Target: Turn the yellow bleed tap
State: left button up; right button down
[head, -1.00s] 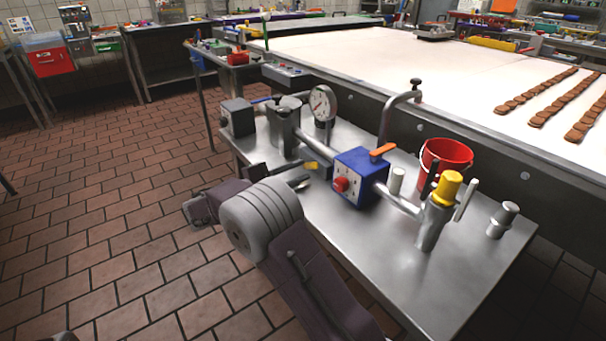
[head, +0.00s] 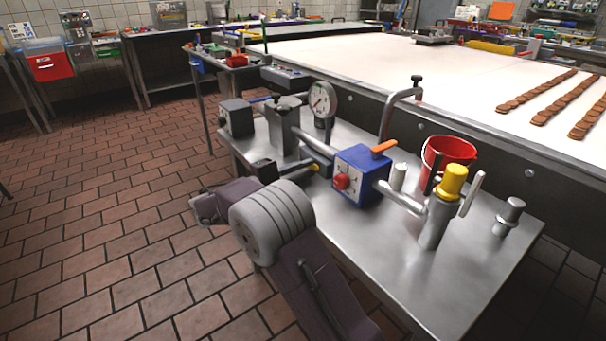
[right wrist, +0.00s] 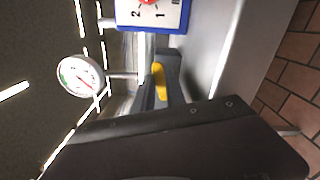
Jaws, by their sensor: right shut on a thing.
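The small yellow bleed tap (head: 314,167) is below the steel pipe, left of the blue box. In the right wrist view, the yellow tap (right wrist: 158,80) sits between the dark fingers of my right gripper (right wrist: 160,84), which is shut on it. My left gripper is not in view.
The blue box (head: 360,175) has a red knob and an orange lever. A gauge (head: 322,100) stands above the pipe. A yellow-capped cylinder (head: 437,220) and red bucket (head: 447,155) stand to the right. The bench's front right (head: 480,265) is clear.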

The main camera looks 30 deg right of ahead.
jog(key=c, duration=1.6)
grip_release()
jog(key=shift+c, duration=0.2)
jog(key=a+p, duration=0.3)
jog(key=a, duration=0.6)
jog(key=shift+s, duration=0.35)
